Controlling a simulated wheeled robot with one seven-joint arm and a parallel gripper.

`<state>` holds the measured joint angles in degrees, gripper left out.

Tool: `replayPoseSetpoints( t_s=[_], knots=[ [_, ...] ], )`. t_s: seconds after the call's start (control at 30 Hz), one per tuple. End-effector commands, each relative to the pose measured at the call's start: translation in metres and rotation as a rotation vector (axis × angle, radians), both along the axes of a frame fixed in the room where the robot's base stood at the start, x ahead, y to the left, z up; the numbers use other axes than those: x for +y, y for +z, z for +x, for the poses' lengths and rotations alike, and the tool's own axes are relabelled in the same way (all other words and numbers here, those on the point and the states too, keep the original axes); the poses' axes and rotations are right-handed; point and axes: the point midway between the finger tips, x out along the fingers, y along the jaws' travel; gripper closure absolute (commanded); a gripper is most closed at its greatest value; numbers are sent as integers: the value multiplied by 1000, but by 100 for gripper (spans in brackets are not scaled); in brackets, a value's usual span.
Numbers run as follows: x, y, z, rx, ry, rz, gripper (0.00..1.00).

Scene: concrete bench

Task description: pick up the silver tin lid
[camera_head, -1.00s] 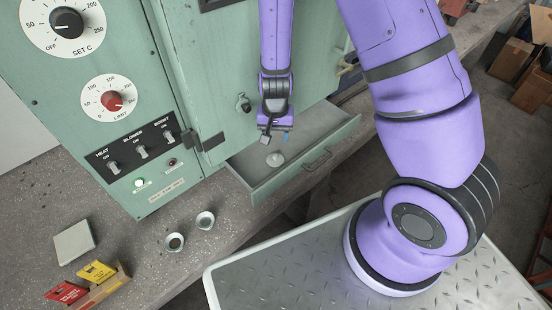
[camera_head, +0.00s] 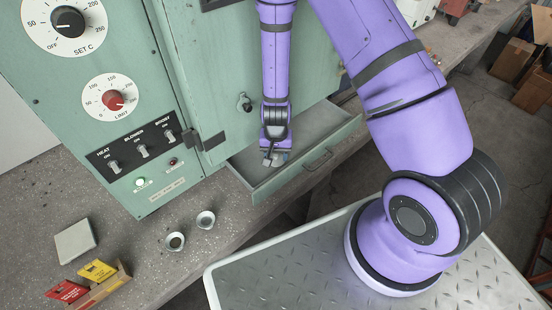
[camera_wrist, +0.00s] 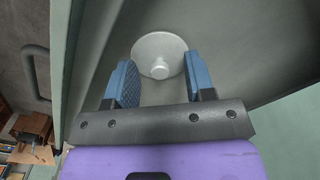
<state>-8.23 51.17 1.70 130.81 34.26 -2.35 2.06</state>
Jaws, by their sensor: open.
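The silver tin lid (camera_wrist: 146,50) is a round grey disc with a small knob in its middle. It lies on the floor of the open drawer (camera_head: 262,190). In the wrist view my gripper (camera_wrist: 162,88) is open, with its two blue fingers spread and the lid just beyond and partly between their tips. The lid's knob lies roughly between the two finger lines. In the head view my gripper (camera_head: 274,160) reaches down into the drawer and mostly hides the lid. I cannot tell whether the fingers touch it.
The green cabinet (camera_head: 215,60) rises directly behind the drawer. The drawer's front wall and handle (camera_head: 318,160) stand close by. Two small metal cups (camera_head: 205,220), a grey square block (camera_head: 75,241) and a box of red and yellow packets (camera_head: 103,285) are on the bench.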

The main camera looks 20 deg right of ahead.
Motion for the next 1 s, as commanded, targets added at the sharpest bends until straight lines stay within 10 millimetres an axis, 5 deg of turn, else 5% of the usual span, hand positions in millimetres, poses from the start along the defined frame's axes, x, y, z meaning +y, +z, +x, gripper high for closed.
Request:
replayPoseSetpoints(
  t_s=[0.27, 0.5, 1.0],
  knots=[
    [0, -3, 0, 0, 0, 0, 51],
    [0, -3, 0, 0, 0, 0, 100],
    [-1, -1, 1, -1, 0, 0, 100]
  ],
)
